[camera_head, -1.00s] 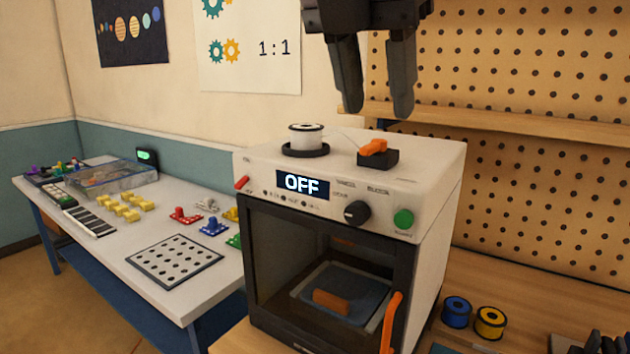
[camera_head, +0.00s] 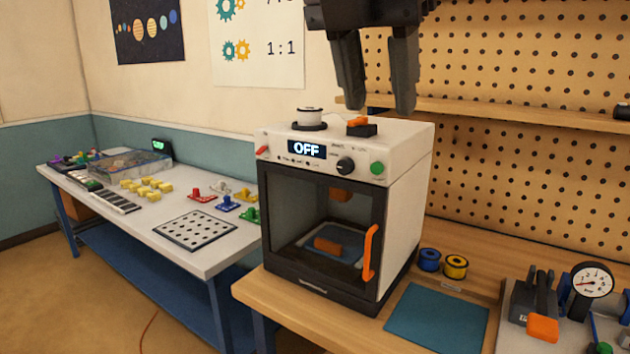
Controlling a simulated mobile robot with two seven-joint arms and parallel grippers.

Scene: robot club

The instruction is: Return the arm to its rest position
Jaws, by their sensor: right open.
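My right gripper (camera_head: 377,104) hangs from the top of the view, pointing down. Its two dark fingers are apart, with nothing between them. It shows in front of the pegboard and above the top of the white 3D printer (camera_head: 408,182); how far it is from the printer I cannot tell. My left gripper is not in view. The printer's display (camera_head: 307,149) reads OFF. Its door with an orange handle (camera_head: 369,252) looks closed, and an orange block (camera_head: 327,245) lies inside on the bed.
A wooden bench (camera_head: 262,295) carries the printer, a teal mat (camera_head: 437,318), blue and yellow spools (camera_head: 455,267) and a gauge (camera_head: 592,281). A white table (camera_head: 160,237) with small coloured parts stands left. A pegboard shelf (camera_head: 480,112) runs behind the gripper.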

